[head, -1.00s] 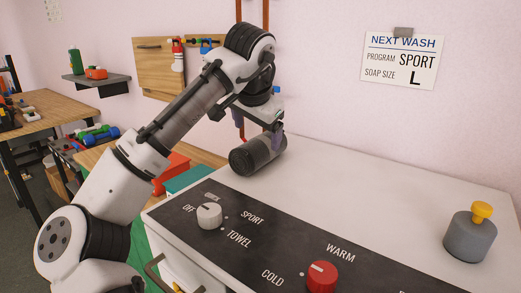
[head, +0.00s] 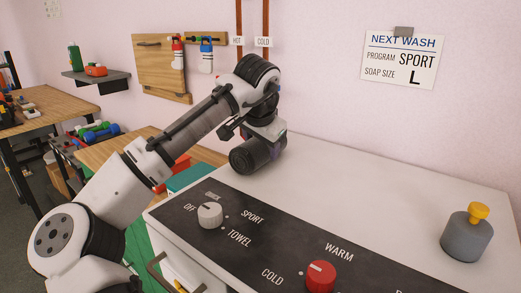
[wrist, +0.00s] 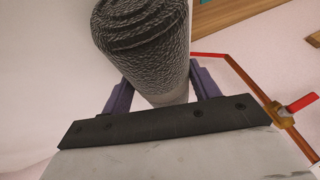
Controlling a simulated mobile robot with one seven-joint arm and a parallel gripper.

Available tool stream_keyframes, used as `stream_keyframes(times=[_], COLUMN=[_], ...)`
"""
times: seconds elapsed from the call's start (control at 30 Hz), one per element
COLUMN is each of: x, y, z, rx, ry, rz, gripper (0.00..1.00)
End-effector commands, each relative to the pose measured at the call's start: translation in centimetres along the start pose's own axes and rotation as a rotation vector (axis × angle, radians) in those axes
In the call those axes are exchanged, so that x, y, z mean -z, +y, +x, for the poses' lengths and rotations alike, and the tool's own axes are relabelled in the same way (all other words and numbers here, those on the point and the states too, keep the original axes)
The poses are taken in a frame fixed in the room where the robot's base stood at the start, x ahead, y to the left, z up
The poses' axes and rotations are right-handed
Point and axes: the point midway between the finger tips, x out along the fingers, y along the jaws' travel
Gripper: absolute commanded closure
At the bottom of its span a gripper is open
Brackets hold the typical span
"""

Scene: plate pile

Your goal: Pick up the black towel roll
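The black towel roll (head: 248,159), dark grey with a ribbed weave, lies on its side on the white machine top (head: 370,185) near its back left corner. In the wrist view the roll (wrist: 145,42) sits between the two purple fingers of my gripper (wrist: 161,88). One finger is on each side of it, with no clear gap showing. In the head view my gripper (head: 268,145) is down at the roll from above and covers part of it. Whether the fingers press on the roll is hidden.
A black control panel (head: 285,238) with a white knob (head: 209,215) and a red knob (head: 321,276) runs along the front. A grey weight with a yellow top (head: 468,235) stands at the far right. Red pipes (head: 265,20) run down the wall behind. The middle of the top is clear.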

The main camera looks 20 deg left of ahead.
Motion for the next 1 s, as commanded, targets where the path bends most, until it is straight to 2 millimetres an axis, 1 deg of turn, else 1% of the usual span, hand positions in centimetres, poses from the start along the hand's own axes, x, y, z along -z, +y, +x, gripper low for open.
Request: stream_keyframes(times=[0.03, 0.13, 0.17, 0.43, 0.57, 0.67, 0.77, 0.87, 1.0], x=[0.0, 0.0, 0.0, 0.1, 0.5, 1.0, 1.8, 2.9, 4.7], y=[0.0, 0.0, 0.0, -0.1, -0.3, -0.6, -1.1, -1.8, -3.0], z=[0.0, 0.0, -0.1, -0.2, -0.8, -1.9, -3.5, -5.7, -9.3], rx=[0.000, 0.000, 0.001, 0.001, 0.001, 0.001, 0.001, 0.000, 0.000], ry=[0.000, 0.000, 0.001, 0.002, 0.002, 0.003, 0.004, 0.005, 0.005], rz=[0.000, 0.000, 0.000, 0.000, 0.000, 0.000, -0.001, -0.001, 0.000], gripper=[0.52, 0.65, 0.67, 0.67, 0.67, 0.67, 0.67, 0.67, 0.67])
